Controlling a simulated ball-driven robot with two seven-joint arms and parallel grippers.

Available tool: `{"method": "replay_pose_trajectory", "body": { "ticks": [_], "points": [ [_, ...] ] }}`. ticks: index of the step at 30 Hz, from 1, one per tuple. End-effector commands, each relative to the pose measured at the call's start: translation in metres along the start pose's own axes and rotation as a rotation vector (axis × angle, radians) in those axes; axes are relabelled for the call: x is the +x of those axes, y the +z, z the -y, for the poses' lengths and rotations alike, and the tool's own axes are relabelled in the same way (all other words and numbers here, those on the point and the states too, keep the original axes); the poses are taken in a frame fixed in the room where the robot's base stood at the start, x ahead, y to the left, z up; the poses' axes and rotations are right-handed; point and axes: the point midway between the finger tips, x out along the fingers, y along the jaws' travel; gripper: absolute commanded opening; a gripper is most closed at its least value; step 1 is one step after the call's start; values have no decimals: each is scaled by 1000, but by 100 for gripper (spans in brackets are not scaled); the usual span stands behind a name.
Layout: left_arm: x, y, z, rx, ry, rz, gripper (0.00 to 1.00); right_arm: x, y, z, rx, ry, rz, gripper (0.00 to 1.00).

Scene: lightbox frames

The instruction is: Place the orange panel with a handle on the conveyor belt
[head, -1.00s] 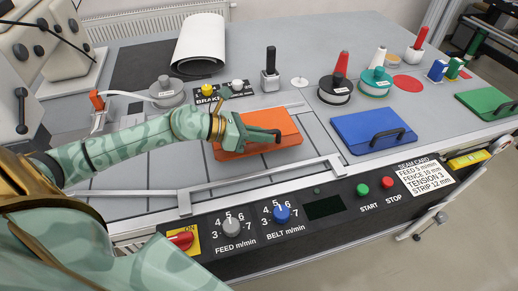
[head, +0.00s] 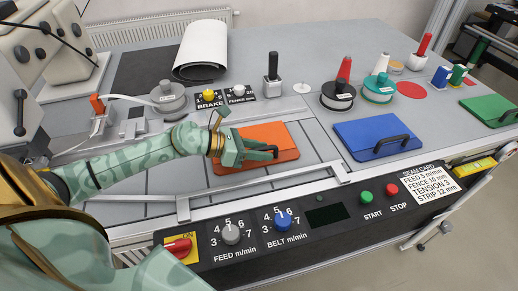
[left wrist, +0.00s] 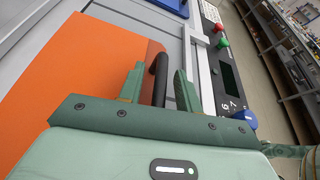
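The orange panel (head: 269,134) lies flat on the grey work surface, with a dark bar handle near its front edge. My left gripper (head: 268,153) is at this handle. In the left wrist view, the handle (left wrist: 159,78) stands between the two fingers (left wrist: 158,88), with gaps showing on both sides, so the gripper is open around it. The panel (left wrist: 75,80) fills the left of that view. A grey segmented surface that looks like the belt (head: 120,184) runs left of the panel, partly hidden by my left arm. My right gripper is not in view.
A blue panel (head: 368,132) and a green panel (head: 490,108) with handles lie to the right. A metal rail (head: 250,188) runs in front of the orange panel, before the control console (head: 325,215). Thread spools (head: 338,92) and a grey post (head: 272,88) stand behind.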

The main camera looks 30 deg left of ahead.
Motion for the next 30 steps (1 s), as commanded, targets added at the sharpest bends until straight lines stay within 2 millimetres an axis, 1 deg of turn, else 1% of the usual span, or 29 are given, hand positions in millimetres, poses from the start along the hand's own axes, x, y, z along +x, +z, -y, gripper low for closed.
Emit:
{"method": "replay_pose_trajectory", "body": {
  "ticks": [2, 5, 8, 15, 18, 21, 25, 30],
  "points": [
    [-1, 2, 0, 1, 0, 0, 34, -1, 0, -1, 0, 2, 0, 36],
    [-8, 1, 0, -2, 1, -2, 34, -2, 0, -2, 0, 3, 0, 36],
    [-25, 0, 0, -1, 1, -5, 34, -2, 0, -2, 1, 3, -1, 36],
    [-76, 1, 1, -3, 0, -4, 34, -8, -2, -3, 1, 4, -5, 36],
    [-94, 2, 1, -3, 1, -2, 34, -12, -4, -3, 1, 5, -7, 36],
    [-108, 2, 1, -3, 1, -1, 34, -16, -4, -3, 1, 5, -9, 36],
    [-118, 2, 0, 0, 0, 0, 34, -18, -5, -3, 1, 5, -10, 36],
    [-121, 2, 0, 0, 0, 0, 34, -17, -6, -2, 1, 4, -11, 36]
  ]
}}
